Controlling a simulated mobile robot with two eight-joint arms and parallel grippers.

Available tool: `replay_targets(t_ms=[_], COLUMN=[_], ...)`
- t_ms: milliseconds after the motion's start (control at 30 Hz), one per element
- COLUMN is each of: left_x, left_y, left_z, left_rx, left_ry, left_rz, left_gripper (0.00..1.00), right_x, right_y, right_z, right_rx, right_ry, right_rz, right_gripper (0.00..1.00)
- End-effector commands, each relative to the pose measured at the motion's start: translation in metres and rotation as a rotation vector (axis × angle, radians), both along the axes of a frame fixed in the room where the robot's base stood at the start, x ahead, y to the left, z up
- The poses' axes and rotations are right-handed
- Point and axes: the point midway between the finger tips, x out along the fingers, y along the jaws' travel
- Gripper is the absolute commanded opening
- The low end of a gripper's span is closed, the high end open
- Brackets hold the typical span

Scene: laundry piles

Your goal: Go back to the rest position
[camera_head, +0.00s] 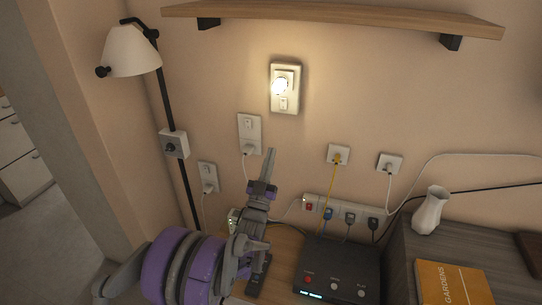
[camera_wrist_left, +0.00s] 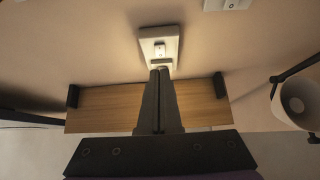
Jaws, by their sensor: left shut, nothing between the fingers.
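My left gripper (camera_head: 270,153) comes in from the left in the head view and points up in front of the wall. Its two fingers are shut and hold nothing. In the left wrist view the fingers (camera_wrist_left: 160,72) lie side by side, their tips just overlapping the lower edge of a wall plate (camera_wrist_left: 159,45) in the picture. I cannot tell how far they are from it. My right gripper is in neither view.
A glowing wall plate (camera_head: 285,88) sits below a wooden shelf (camera_head: 340,20). A lamp (camera_head: 132,52) stands at left. A power strip (camera_head: 340,207), a black box (camera_head: 338,270), a white vase (camera_head: 430,211) and an orange book (camera_head: 453,284) are at lower right. Cables hang from several outlets.

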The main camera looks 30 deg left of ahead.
Motion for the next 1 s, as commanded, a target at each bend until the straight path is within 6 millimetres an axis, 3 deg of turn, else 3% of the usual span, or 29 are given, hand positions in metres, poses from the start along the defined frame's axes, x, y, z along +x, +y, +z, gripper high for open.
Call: replay_targets(t_ms=[367,500,633,767,867,1000], left_x=[0.002,0.004,-0.01,-0.045,-0.086,-0.159], left_y=[-0.006,-0.027,-0.058,-0.091,-0.116,-0.147], left_z=[0.005,0.013,0.007,-0.011,-0.031,-0.062], left_rx=[-0.015,-0.066,-0.124,-0.169,-0.193,-0.211], left_ry=[0.049,0.231,0.488,0.751,0.957,1.243], left_rz=[-0.004,-0.017,-0.038,-0.065,-0.086,-0.118], left_gripper=[0.0,0.0,0.0,0.0,0.0,0.0], right_x=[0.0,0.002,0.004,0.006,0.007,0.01], right_y=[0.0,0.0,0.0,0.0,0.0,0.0], right_z=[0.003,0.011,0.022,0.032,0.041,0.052], right_rx=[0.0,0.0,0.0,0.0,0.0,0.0], right_ry=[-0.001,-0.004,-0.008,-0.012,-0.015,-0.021], right_rz=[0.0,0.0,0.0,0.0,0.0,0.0], right_gripper=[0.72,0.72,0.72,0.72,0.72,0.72])
